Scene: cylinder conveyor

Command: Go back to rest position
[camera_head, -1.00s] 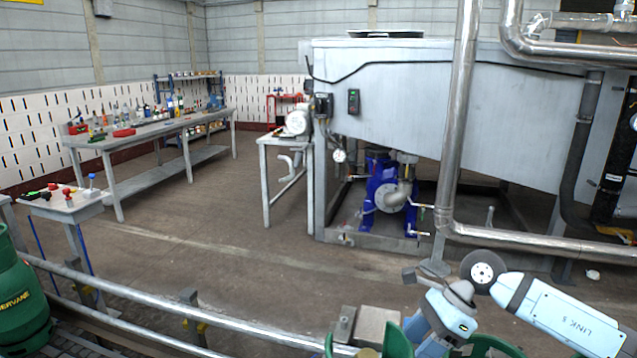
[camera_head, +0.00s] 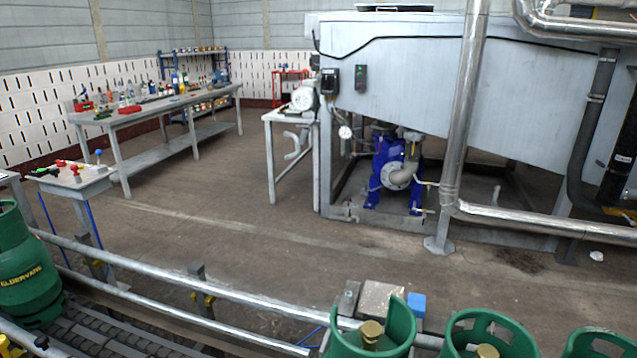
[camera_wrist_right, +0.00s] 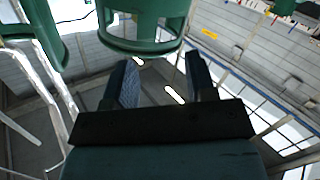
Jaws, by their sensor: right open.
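My right gripper (camera_wrist_right: 160,85) shows in the right wrist view with its two fingers apart and nothing between them. A green gas cylinder (camera_wrist_right: 143,30) is seen from below, just beyond the fingertips, and another green cylinder (camera_wrist_right: 45,30) is at the upper left. Whether the fingers touch the nearer cylinder I cannot tell. In the head view neither gripper shows. Green cylinders (camera_head: 400,330) stand along the bottom right, cut off by the frame edge. One more green cylinder (camera_head: 28,275) stands at the left on the conveyor (camera_head: 100,330).
Metal rails (camera_head: 230,290) run along the conveyor. A small metal box (camera_head: 380,298) and a blue block (camera_head: 416,304) sit by the rail. Beyond are open floor, a workbench (camera_head: 150,104), a large grey tank (camera_head: 410,80) with a blue pump (camera_head: 395,175), and pipes.

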